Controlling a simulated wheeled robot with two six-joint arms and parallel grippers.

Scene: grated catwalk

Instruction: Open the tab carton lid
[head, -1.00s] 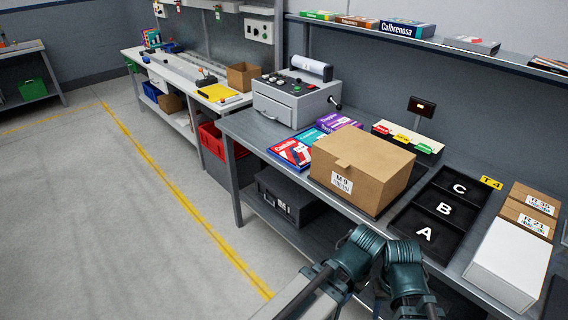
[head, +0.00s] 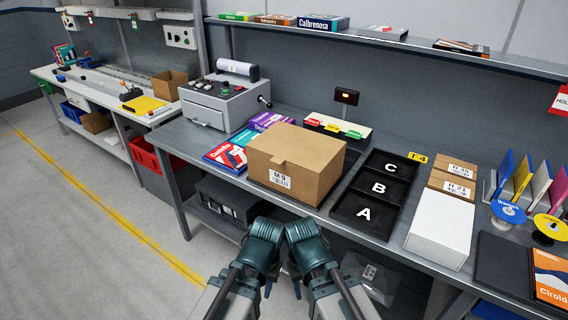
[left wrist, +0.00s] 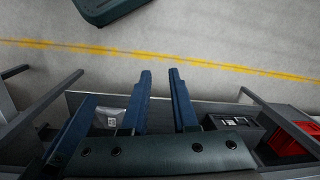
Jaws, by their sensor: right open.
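The brown tab carton (head: 290,172), labelled M9, stands on the grey workbench. Its lid is closed, and a small tab (head: 278,161) shows at the lid's front edge. My left gripper (head: 268,286) and right gripper (head: 298,287) are in front of the bench, below the carton and apart from it. Their fingers are mostly hidden behind my wrists in the head view. In the left wrist view my left gripper (left wrist: 160,73) has its two fingers apart with nothing between them. The carton is not in the left wrist view.
Colourful boxes (head: 232,152) lie left of the carton, near a grey control machine (head: 222,98). A black A-B-C tray (head: 373,192) sits to its right, then a white box (head: 440,228). A card holder (head: 338,130) stands behind. Open floor (head: 60,230) lies left.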

